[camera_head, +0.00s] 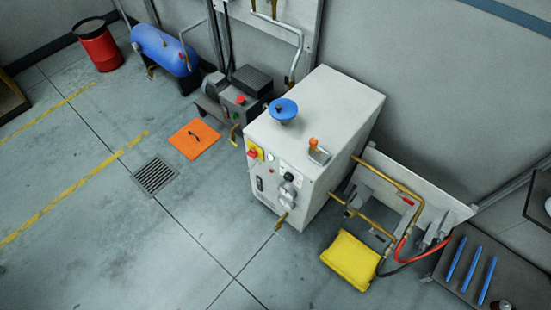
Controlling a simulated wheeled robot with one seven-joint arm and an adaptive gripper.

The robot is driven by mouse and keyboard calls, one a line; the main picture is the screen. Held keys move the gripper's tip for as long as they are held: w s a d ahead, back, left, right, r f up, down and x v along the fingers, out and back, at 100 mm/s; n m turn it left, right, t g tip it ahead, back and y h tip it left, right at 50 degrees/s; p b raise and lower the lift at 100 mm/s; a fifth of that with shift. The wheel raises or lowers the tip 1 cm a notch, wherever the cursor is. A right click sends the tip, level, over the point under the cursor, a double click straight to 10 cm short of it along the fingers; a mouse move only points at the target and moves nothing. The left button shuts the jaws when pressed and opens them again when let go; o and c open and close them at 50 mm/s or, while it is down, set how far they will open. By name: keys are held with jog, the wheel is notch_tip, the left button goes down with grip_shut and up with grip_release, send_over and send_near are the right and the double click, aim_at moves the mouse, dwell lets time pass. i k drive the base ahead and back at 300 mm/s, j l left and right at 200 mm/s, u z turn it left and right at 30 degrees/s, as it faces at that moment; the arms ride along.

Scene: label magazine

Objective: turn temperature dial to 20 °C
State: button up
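A white machine cabinet (312,108) stands against the wall, right of the picture's middle. Its front panel faces the lower left. My gripper is not in view.
A blue handwheel (284,109) and an orange-tipped lever (314,145) are on top. A yellow pad (350,261) lies right. The floor in front is clear, with a drain grate (155,176).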

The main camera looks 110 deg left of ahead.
aim_at(287, 177)
jog(key=u, duration=3.45)
